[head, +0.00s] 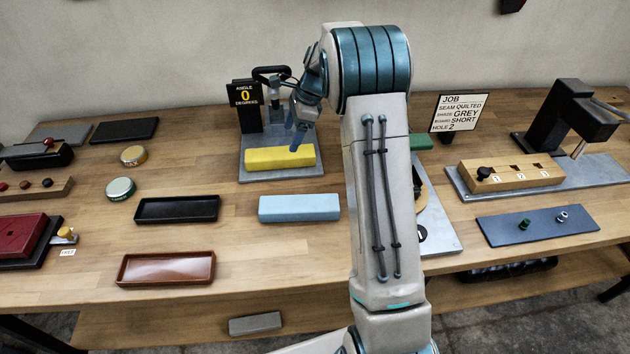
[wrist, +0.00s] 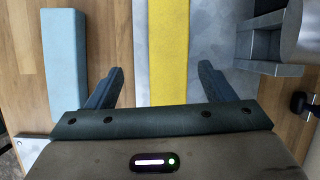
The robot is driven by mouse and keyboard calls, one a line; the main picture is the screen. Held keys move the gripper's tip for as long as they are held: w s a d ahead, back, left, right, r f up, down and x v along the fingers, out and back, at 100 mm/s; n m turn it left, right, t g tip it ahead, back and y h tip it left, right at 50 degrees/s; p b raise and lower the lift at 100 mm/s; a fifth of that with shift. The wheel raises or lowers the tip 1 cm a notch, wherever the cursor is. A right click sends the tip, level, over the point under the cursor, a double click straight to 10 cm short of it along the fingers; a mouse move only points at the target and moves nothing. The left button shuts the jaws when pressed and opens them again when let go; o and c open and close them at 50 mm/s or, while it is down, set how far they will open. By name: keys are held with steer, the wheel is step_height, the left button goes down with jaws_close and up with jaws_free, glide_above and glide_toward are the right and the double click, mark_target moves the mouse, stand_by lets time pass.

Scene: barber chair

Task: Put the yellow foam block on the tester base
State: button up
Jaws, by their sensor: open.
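The yellow foam block (head: 279,158) lies flat on the grey plate of the tester base (head: 258,174), in front of its upright post and handle. In the wrist view the yellow block (wrist: 168,50) runs lengthwise between my fingers, with the grey plate (wrist: 207,30) showing on both sides of it. My gripper (head: 299,137) is over the block's right part in the head view. In the wrist view my gripper (wrist: 160,82) is open, with a gap between each finger and the block. Its height above the block is hard to tell.
A light blue block (head: 299,207) lies on the bench in front of the tester. A black tray (head: 177,209) and a brown tray (head: 166,268) lie to the left. My arm hides part of the bench right of the tester.

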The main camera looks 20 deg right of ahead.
steer(key=s+a+r+n+h, duration=0.1)
steer(key=s+r+n, duration=0.35)
steer(key=s, duration=0.45)
steer(key=s+a+r+n+t+h, duration=0.1)
steer(key=s+r+n, duration=0.2)
steer(key=s+n, duration=0.35)
steer(key=s+a+r+n+h, duration=0.1)
steer(key=s+r+n, duration=0.2)
steer(key=s, duration=0.7)
steer(key=s+f+n+t+h, duration=0.1)
steer(key=s+n, duration=0.4)
steer(key=s, duration=0.4)
steer(key=shift+s+d+f, duration=0.25)
steer(key=shift+s+f, duration=0.1)
steer(key=shift+f, duration=0.05)
